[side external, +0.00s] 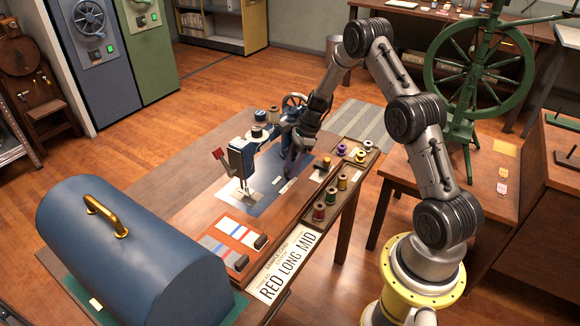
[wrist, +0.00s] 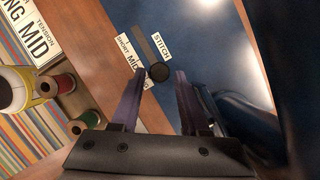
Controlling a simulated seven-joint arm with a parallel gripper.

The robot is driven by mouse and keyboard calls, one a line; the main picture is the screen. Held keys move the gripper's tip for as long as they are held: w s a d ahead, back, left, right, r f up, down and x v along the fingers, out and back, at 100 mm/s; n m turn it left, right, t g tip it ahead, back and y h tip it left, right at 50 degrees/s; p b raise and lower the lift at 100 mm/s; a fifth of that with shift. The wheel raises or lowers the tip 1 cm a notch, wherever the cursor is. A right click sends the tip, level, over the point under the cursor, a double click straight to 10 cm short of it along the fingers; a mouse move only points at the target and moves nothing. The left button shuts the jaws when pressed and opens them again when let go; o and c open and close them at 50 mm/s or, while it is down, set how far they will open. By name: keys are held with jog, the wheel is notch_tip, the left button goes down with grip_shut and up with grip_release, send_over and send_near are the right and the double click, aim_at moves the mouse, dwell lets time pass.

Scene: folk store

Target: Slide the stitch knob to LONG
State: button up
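The stitch knob (wrist: 160,72), a small dark round knob, sits on the blue panel (wrist: 205,30) in the wrist view. A dark slot (wrist: 144,42) runs from it toward the top, and the knob is at the slot's near visible end. The STITCH label (wrist: 161,43) is on the other side. My gripper (wrist: 160,73) is open, one finger on each side of the knob with visible gaps. In the side view, my gripper (side external: 288,172) points down beside the sewing machine (side external: 243,158).
Thread spools (side external: 331,196) stand in a rack to the right of the machine. A card reading RED LONG MID (side external: 285,266) lies at the table's front. A large blue cover with a brass handle (side external: 130,250) stands at the left.

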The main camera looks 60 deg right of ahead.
jog(key=shift+w+a, duration=0.1)
jog(key=shift+w, duration=0.1)
jog(key=a, duration=0.3)
jog(key=shift+a+r, duration=0.15)
jog(key=shift+a, duration=0.1)
jog(key=d+v, duration=0.1)
jog(key=v, duration=1.3)
notch_tip(320, 180, up, 7)
jog(key=n+t, duration=0.1)
jog(key=n, duration=0.1)
send_over(277, 184)
jog(key=s, duration=0.3)
jog(key=s+a+r+n+h, duration=0.1)
jog(key=s+a+r+n, duration=0.2)
jog(key=a+r, duration=0.4)
jog(key=shift+s+a+r+n+t, duration=0.2)
jog(key=shift+s+r+n+t, duration=0.2)
jog(key=shift+r, duration=0.4)
